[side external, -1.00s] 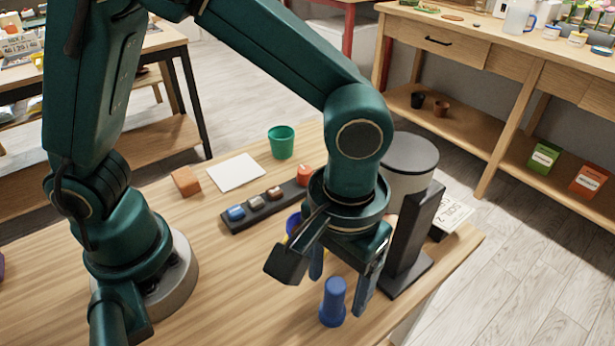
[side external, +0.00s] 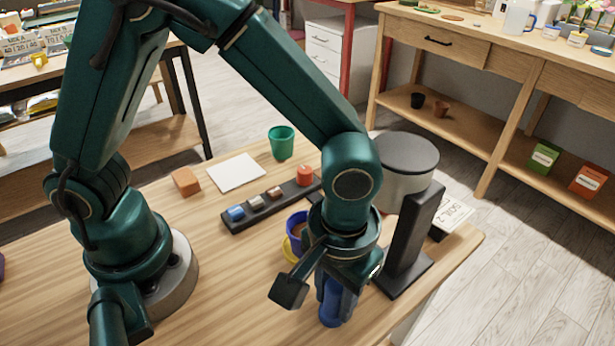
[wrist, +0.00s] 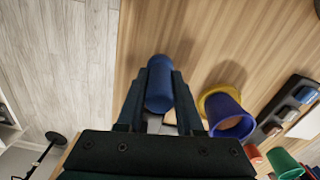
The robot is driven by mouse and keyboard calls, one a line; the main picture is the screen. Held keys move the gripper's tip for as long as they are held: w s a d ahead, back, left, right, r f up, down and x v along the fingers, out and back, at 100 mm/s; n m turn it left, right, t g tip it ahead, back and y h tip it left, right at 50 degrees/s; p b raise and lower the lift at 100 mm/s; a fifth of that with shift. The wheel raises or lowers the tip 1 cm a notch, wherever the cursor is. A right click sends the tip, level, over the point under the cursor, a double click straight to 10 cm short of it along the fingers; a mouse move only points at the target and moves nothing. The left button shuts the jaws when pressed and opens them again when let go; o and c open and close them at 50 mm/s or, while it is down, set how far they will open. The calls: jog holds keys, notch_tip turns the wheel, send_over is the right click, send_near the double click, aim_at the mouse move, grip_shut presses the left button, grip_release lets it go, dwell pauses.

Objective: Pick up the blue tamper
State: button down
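The blue tamper (side external: 331,315) stands upright on the wooden table, near its front edge. My gripper (side external: 337,295) points down over it, with a finger on each side. In the wrist view the tamper (wrist: 160,84) lies between the two fingers of my gripper (wrist: 161,90), and no table shows between them and its sides. The fingers look shut on it. In the side view the fingers and wrist hide its upper part. Its lower end still appears to be on the table.
A blue pot (wrist: 230,118) on a yellow saucer (wrist: 206,103) is close beside my gripper. A black stand (side external: 409,245) rises just right of it. Behind are a dark rack (side external: 240,223) with several small pieces and a green cup (side external: 281,143). The table's left front is clear.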

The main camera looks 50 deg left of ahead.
dwell(0.4)
notch_tip(320, 180, up, 4)
jog(key=shift+w+r, duration=0.1)
jog(key=shift+r, duration=0.1)
jog(key=shift+w+a+r, duration=0.45)
jog(key=shift+w+a, duration=0.15)
jog(key=shift+a, duration=1.25)
jog(key=shift+w+a+r, duration=0.4)
jog(key=shift+w+a, duration=0.2)
jog(key=shift+a, duration=1.25)
jog(key=shift+w+a+r, duration=0.45)
jog(key=shift+w+a, duration=0.15)
jog(key=shift+a, duration=1.25)
jog(key=shift+f, duration=1.4)
jog(key=shift+r, duration=0.1)
notch_tip(320, 180, up, 7)
